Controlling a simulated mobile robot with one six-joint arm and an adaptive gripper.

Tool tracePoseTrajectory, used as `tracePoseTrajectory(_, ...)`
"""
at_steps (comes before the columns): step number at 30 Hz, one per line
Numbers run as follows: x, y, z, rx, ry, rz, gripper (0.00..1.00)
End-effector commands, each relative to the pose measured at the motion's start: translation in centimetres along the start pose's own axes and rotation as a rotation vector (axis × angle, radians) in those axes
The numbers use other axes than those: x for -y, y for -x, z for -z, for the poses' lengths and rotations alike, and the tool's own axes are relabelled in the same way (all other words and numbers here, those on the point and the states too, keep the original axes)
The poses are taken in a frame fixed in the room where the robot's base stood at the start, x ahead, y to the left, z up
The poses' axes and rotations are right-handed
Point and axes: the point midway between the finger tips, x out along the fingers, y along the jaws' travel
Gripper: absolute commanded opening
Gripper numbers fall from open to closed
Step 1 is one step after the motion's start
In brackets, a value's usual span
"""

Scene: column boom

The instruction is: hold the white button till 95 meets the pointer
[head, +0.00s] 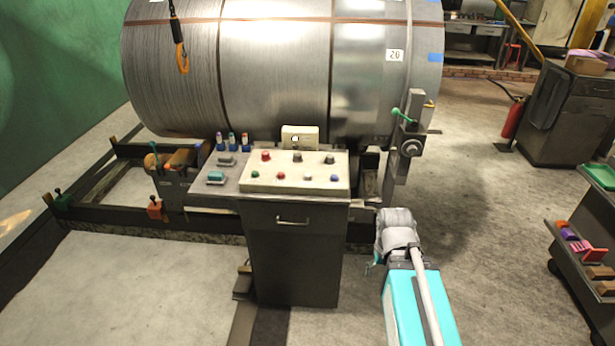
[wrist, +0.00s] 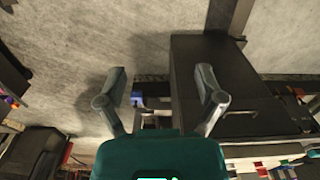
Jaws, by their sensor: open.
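The control panel (head: 290,186) sits on a dark cabinet in the head view. Its front row has green, red, white and blue buttons; the white button (head: 307,177) is third from the left. Behind it stands a big grey drum (head: 275,70) with a white number plate reading 20 (head: 395,55). A small yellow-orange tip (head: 429,105) on the post at the drum's right may be the pointer; I cannot be sure. No 95 shows. My gripper (wrist: 162,73) is open and empty in the wrist view, its fingers wide apart. In the head view my arm is low, right of the cabinet, away from the button.
Red (head: 265,155) and dark knobs stand in the panel's back row. A small white box (head: 300,137) is behind them. A green-handled clamp (head: 401,114) is on the post. A dark trolley (head: 585,240) stands at right. The floor between is clear.

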Motion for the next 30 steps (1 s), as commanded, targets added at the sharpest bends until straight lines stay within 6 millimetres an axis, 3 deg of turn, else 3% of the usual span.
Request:
tracePoseTrajectory(7,0.00,0.00,0.00,0.000,0.000,0.000,0.87)
tracePoseTrajectory(21,0.00,0.00,0.00,0.000,0.000,0.000,0.00)
tracePoseTrajectory(30,0.00,0.00,0.00,0.000,0.000,0.000,0.00)
